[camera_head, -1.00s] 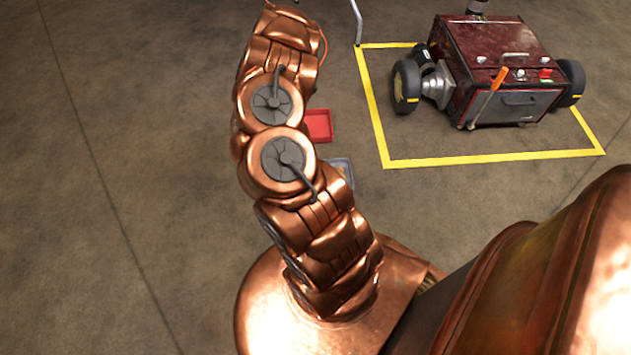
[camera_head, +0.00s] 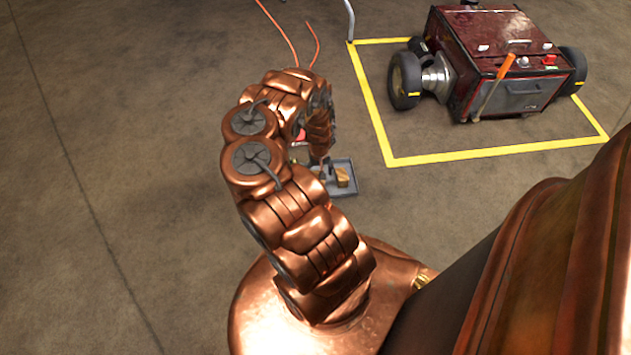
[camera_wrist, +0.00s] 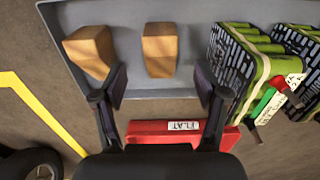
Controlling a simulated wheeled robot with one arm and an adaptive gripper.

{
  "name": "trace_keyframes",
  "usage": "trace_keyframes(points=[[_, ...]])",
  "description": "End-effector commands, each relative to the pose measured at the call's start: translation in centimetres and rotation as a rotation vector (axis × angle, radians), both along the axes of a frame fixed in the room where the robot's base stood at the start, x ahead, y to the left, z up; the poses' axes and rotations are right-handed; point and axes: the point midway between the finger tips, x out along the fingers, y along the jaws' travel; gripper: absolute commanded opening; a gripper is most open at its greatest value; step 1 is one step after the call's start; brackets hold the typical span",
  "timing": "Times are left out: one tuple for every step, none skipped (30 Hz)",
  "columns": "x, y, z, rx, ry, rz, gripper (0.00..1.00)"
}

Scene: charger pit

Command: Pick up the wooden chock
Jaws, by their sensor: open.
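Two wooden blocks lie in a grey tray (camera_wrist: 205,12) in the wrist view. One block (camera_wrist: 160,50) is near the middle, ahead of and between my fingers. The other, tilted-looking block (camera_wrist: 90,50) is to its left, close to the left fingertip. I cannot tell from shape alone which is the chock. My gripper (camera_wrist: 160,82) is open, with nothing between its fingers. In the head view the grey tray (camera_head: 349,163) shows beside my arm, with one wooden block (camera_head: 343,177) visible; my arm hides part of the tray.
Green and black packs (camera_wrist: 240,60) stand at the right in the wrist view. A red container (camera_wrist: 160,131) labelled FLAT lies near the grey tray. A dark red wheeled machine (camera_head: 500,60) stands inside a yellow floor outline (camera_head: 480,154). Orange cables (camera_head: 279,28) run behind my arm.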

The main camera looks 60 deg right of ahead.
Motion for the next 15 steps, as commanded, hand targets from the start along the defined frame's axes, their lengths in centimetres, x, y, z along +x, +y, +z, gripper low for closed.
trace_keyframes(points=[[-0.2, -0.1, -0.8, 0.001, 0.001, -0.005, 0.73], [-0.3, -0.2, -1.0, 0.0, 0.0, -0.006, 0.73], [-0.3, -0.2, -1.2, 0.0, 0.0, -0.007, 0.73], [-0.3, -0.2, -1.3, 0.0, 0.0, -0.008, 0.73], [-0.3, -0.3, -1.4, 0.0, 0.0, -0.009, 0.73], [-0.3, -0.2, -1.6, 0.0, 0.0, -0.01, 0.73], [-0.3, -0.2, -1.8, 0.001, -0.001, -0.01, 0.73], [-0.3, -0.2, -2.1, 0.001, -0.001, -0.01, 0.73], [-0.3, -0.1, -2.5, 0.0, 0.0, -0.01, 0.73], [-0.3, 0.0, -2.8, 0.0, 0.0, -0.009, 0.73], [-0.3, 0.0, -3.2, 0.001, 0.001, -0.009, 0.73], [-0.2, 0.2, -3.8, 0.001, 0.001, -0.009, 0.73], [-0.2, 0.2, -4.2, 0.001, 0.001, -0.01, 0.73], [-0.2, 0.3, -4.6, 0.001, 0.001, -0.01, 0.73], [-0.2, 0.3, -5.1, 0.001, 0.001, -0.01, 0.73]])
